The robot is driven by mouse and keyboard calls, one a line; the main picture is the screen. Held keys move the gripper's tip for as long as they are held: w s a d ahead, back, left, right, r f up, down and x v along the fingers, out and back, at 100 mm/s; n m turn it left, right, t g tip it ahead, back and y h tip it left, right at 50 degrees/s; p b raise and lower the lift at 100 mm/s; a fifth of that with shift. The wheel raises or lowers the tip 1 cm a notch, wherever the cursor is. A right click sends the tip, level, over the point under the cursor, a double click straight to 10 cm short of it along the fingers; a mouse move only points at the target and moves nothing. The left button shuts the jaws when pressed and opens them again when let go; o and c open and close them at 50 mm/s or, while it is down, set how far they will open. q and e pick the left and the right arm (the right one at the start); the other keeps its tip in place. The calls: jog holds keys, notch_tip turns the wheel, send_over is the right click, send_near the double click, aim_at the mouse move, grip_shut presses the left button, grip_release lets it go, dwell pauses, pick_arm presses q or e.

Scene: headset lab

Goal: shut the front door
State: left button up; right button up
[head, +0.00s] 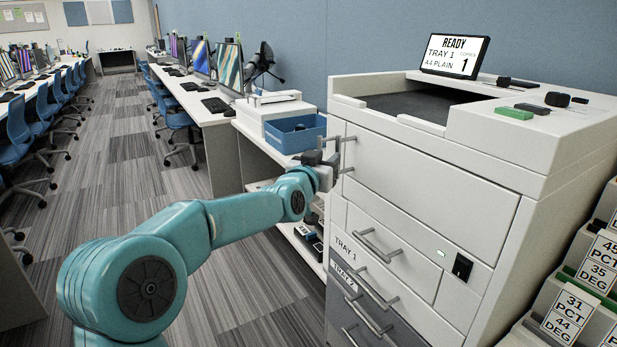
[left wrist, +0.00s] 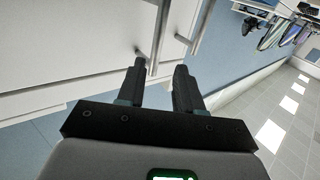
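The front door (head: 430,185) is the wide white panel on the upper front of the white printer cabinet. In the head view it looks flush or nearly flush with the cabinet; I cannot tell if a small gap is left. A grey bar handle (head: 348,155) is at its left edge. My left gripper (head: 328,158) is at this handle. In the left wrist view, my left gripper (left wrist: 162,85) has its dark fingers apart, with the end of a grey bar (left wrist: 159,40) at the gap between their tips. Contact is unclear. My right gripper is not in view.
Drawers with bar handles (head: 375,243) are below the door. A blue bin (head: 295,132) and a white device stand on the side counter behind my left gripper. Stepped boxes with number cards (head: 570,312) stand at the lower right. The carpeted aisle (head: 130,150) at left is open.

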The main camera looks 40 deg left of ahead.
pick_arm(q)
jog(key=v, duration=1)
jog(key=shift+s, duration=0.15)
